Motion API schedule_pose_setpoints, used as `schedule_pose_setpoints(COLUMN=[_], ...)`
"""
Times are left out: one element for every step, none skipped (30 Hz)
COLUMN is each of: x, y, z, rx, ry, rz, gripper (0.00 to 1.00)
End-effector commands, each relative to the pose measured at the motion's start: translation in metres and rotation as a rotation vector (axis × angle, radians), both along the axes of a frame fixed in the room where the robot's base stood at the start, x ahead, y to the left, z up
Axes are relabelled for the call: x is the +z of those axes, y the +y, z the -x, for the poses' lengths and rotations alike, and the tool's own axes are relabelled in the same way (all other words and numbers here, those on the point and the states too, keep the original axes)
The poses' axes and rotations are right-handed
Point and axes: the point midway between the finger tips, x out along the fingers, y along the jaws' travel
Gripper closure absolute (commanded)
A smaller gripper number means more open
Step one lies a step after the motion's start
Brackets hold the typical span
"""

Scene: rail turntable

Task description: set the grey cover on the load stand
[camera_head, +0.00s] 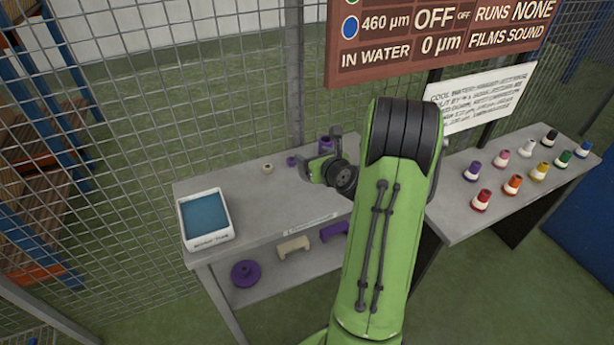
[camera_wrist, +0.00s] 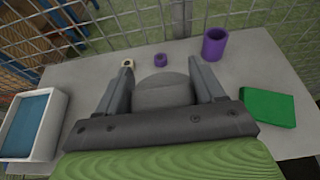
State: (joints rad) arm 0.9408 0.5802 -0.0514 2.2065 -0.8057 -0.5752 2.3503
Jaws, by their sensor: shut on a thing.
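My gripper (camera_head: 328,156) is over the near table, and in the wrist view its two grey fingers (camera_wrist: 158,72) are shut on a rounded grey thing (camera_wrist: 162,94), which looks like the grey cover. In the head view I cannot tell the cover apart from the gripper. No stand is labelled as the load stand, so I cannot tell which thing it is. A purple cup (camera_wrist: 215,44), a small purple ring (camera_wrist: 160,60) and a small cream ring (camera_wrist: 127,64) stand beyond the fingers. A green block (camera_wrist: 268,107) lies to the right of the gripper.
A white tray of blue-green water (camera_head: 205,238) stands at the table's left end. A lower shelf holds a purple disc (camera_head: 245,273), a cream bracket (camera_head: 293,247) and a purple bracket (camera_head: 334,231). Mesh fence stands behind. Several coloured pots stand on the right table (camera_head: 455,215).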

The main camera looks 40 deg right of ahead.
Motion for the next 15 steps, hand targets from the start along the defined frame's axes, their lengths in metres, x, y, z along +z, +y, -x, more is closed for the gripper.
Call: schedule_pose_setpoints(x=[-0.013,-0.022,-0.033,-0.041,-0.047,-0.054,-0.058,-0.061,-0.064,-0.068,-0.072,-0.079,-0.085,-0.091,-0.098], y=[-0.001,-0.001,0.0,0.0,0.0,0.0,0.0,0.0,0.0,0.0,0.0,0.0,0.0,0.0,0.0], z=[0.0,0.001,0.001,0.001,0.001,0.0,0.0,0.0,0.0,0.0,0.0,0.0,0.0,0.0,0.0], rx=[-0.004,-0.005,-0.005,-0.004,-0.003,-0.003,-0.002,-0.002,-0.001,-0.001,-0.001,-0.002,-0.002,-0.002,-0.002], ry=[0.002,0.003,0.003,0.004,0.004,0.003,0.002,0.001,0.001,0.002,0.003,0.003,0.003,0.002,0.003], rz=[-0.005,-0.007,-0.009,-0.008,-0.009,-0.008,-0.009,-0.007,-0.007,-0.007,-0.007,-0.008,-0.008,-0.008,-0.009], gripper=[0.82,0.82,0.82,0.82,0.82,0.82,0.82,0.82,0.82,0.82,0.82,0.82,0.82,0.82,0.82])
